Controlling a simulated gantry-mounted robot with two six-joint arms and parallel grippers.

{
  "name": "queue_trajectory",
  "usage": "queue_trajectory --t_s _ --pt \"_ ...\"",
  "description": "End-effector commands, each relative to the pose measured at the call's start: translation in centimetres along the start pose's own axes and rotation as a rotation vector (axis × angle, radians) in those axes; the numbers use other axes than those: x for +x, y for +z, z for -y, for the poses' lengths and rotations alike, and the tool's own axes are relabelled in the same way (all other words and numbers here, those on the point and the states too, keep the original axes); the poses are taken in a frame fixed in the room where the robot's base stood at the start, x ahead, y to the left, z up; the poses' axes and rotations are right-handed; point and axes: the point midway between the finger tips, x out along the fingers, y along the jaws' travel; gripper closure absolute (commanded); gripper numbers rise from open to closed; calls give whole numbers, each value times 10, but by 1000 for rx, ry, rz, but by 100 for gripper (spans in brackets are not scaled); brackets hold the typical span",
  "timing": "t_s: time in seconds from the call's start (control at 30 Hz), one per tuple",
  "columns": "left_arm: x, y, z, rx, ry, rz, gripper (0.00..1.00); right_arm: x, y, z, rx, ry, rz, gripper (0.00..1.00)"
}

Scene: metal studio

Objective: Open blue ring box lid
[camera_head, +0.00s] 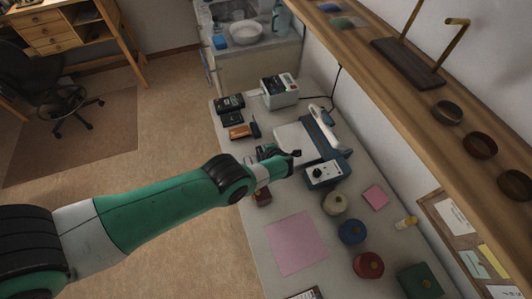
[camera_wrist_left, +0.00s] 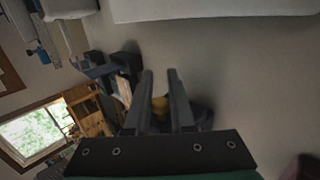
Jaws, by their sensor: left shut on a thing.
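My left arm reaches in from the left in the head view, with its gripper (camera_head: 273,158) low over the table, beside the white-and-blue machine. In the left wrist view the two fingers of this gripper (camera_wrist_left: 160,78) stand a little apart around a small dark blue object (camera_wrist_left: 203,113), which I take for the blue ring box. A small yellow patch shows between the fingers. The fingers hide much of the box, so I cannot tell how far its lid is open. My right gripper is not in view.
A dark red box (camera_head: 263,197) lies just in front of the arm. Black cases (camera_head: 231,104) and the machine (camera_head: 324,172) stand close behind and right. Rolls of tape or ribbon (camera_head: 352,232) and a pink sheet (camera_head: 296,243) lie nearer. A wooden shelf (camera_head: 425,105) overhangs the right.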

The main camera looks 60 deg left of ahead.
Motion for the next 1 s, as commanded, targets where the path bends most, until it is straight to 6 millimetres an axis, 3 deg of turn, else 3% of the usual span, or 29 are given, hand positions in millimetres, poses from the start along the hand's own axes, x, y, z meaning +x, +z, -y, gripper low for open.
queue_trajectory --t_s 0.53,0.57,0.7,1.0 --pt "1 -1 2 20 -5 -24 100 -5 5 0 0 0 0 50" --pt "1 -1 2 20 -5 -24 75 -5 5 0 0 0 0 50" --pt "1 -1 2 20 -4 -23 50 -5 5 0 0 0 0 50" --pt "-2 0 0 20 -4 -21 50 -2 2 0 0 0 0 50"
